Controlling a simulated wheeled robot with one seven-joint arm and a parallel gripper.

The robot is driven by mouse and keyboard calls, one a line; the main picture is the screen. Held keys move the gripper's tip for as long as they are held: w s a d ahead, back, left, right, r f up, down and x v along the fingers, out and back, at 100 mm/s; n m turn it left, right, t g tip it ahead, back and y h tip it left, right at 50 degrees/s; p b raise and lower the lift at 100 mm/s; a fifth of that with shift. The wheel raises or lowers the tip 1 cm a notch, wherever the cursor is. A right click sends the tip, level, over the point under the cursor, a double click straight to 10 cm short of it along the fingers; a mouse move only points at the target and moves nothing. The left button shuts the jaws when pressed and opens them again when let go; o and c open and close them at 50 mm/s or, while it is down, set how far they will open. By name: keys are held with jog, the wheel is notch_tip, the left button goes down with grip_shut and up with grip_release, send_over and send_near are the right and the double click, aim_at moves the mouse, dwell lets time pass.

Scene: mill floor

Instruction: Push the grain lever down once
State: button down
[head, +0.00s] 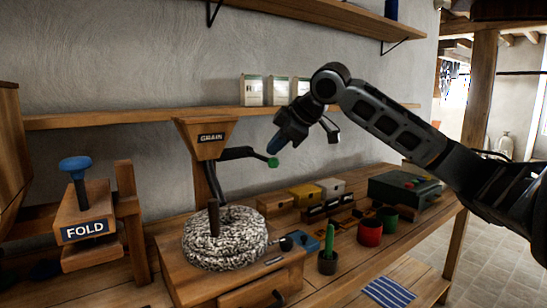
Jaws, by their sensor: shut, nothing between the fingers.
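The grain lever is a dark arm (240,153) with a green knob (272,162) at its right end. It reaches out to the right from a wooden hopper labelled GRAIN (208,137) and tilts slightly down toward the knob. My gripper (276,146) is shut and empty. Its fingertips are just above the green knob in the picture. I cannot tell whether they touch it. A round speckled millstone (225,240) with an upright dark peg lies on a wooden base below the hopper.
A wooden block labelled FOLD with a blue knob (75,168) stands at the left. Red (370,232) and green cups, a dark pot with a green stick (329,258), small boxes and a dark green case (405,187) crowd the bench. A wall shelf (130,115) runs behind my arm.

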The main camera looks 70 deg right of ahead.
aim_at(276, 159)
jog(key=shift+f+b, duration=1.3)
jog(key=shift+f, duration=0.75)
dwell(1.7)
dwell(0.5)
jog(key=shift+r+p, duration=2)
jog(key=shift+r, duration=0.8)
jog(key=shift+r+p, duration=1.85)
jog(key=shift+r, duration=0.65)
